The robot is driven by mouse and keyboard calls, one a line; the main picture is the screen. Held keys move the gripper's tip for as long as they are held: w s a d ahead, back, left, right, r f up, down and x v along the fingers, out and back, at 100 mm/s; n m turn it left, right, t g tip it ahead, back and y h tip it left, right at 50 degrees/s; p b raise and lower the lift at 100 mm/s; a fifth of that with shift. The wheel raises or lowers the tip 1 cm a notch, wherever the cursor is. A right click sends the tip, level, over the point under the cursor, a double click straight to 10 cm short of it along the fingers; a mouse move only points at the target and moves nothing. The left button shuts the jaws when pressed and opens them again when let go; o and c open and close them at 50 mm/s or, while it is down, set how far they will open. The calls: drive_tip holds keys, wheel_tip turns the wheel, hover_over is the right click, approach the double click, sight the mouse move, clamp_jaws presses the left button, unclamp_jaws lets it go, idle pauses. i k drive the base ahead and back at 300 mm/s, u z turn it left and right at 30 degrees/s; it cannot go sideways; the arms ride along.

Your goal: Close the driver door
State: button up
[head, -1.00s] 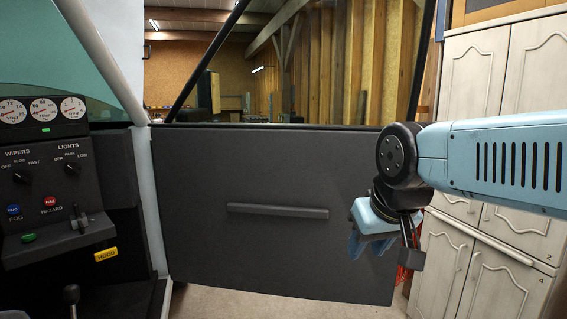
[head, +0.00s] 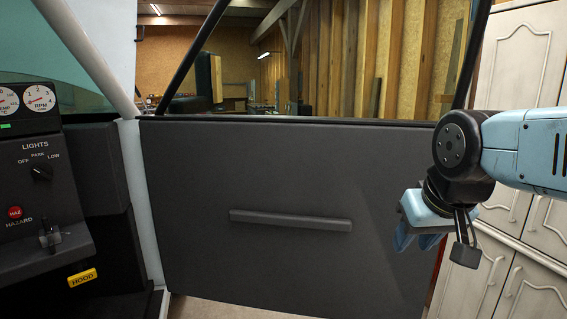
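The driver door (head: 250,170) stands open in the middle of the head view. Its dark grey inner panel faces me, with a window frame above it. A long grey pull handle (head: 290,219) runs across the panel. My gripper (head: 417,243) is at the right, in front of the panel's right part, with its light blue fingers pointing down. It is to the right of the pull handle and apart from it. The fingers are small and seen at an angle, so their opening is unclear. I see nothing held in them.
The dashboard (head: 42,190) with gauges, a light switch, a hazard button and a yellow hood lever (head: 82,278) is at the left. The pale door pillar (head: 138,190) stands beside it. White cabinets (head: 510,275) stand close behind my arm at the right.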

sight(284, 151)
drive_tip(key=i, duration=0.3)
drive_tip(key=u, duration=0.4)
drive_tip(key=k, duration=0.5)
drive_tip(key=u, duration=0.45)
drive_tip(key=i, duration=0.8)
drive_tip(key=z, duration=2.2)
drive_tip(key=i, duration=0.25)
drive_tip(key=u, duration=0.1)
